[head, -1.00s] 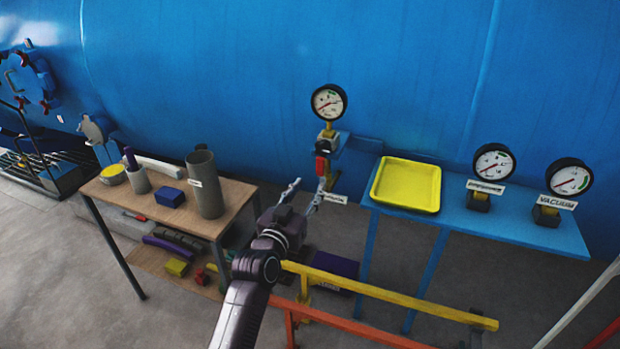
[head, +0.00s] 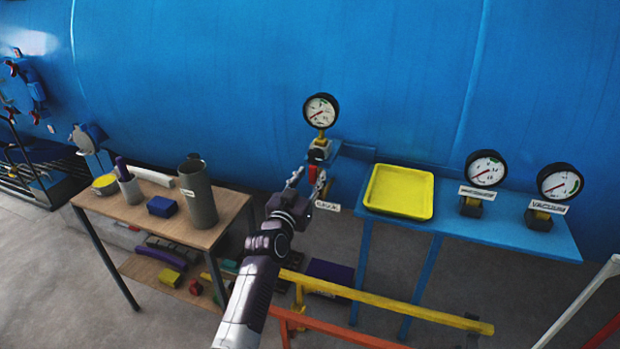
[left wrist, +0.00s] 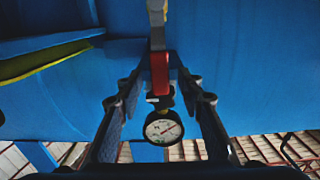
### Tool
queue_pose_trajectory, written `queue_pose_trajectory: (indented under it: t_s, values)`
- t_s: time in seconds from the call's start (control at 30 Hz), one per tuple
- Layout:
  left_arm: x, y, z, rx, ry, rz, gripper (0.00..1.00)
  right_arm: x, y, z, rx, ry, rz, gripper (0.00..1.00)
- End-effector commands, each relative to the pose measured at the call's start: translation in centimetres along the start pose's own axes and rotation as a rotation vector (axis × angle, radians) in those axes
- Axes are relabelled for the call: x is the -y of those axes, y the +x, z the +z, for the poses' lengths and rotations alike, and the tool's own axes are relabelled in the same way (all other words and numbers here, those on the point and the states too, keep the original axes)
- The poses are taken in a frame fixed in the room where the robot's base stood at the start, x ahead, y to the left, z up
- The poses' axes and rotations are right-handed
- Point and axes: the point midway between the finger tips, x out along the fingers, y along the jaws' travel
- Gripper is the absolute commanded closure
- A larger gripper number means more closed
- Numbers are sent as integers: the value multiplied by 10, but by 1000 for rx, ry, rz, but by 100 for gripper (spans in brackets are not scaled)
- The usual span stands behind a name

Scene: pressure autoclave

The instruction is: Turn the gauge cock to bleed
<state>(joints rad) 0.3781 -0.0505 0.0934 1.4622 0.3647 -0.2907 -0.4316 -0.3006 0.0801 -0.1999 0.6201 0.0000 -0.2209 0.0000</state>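The gauge cock's red lever (head: 313,173) sits below a round white-faced gauge (head: 320,110) on the blue vessel. In the left wrist view the red lever (left wrist: 160,74) hangs between my fingers, and the gauge (left wrist: 163,127) appears upside down beneath it. My left gripper (head: 308,184) is at the lever, its fingers spread to either side. In the left wrist view the gripper (left wrist: 158,104) is open, with visible gaps between the fingers and the lever. The fingers partly hide the cock in the head view. My right gripper is not in view.
A blue shelf (head: 470,222) to the right holds a yellow tray (head: 398,192) and two more gauges (head: 486,169). A wooden table (head: 150,212) with a grey cylinder (head: 197,195) stands left. A yellow rail (head: 400,306) runs low in front. A small label (head: 327,206) sits below the cock.

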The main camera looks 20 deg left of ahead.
Motion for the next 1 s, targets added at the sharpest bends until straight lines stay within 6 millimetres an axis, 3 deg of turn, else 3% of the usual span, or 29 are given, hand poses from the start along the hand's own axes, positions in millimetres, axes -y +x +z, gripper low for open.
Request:
queue_pose_trajectory:
  t_s: [0.1, 0.43, 1.0]
  values:
    - [0, 0, 0, 0, 1, 0, 65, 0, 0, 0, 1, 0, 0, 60]
    - [0, 0, 0, 0, 1, 0, 100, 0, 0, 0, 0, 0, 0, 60]
    - [6, 0, 0, 1, -53, -1, 100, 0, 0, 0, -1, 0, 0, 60]
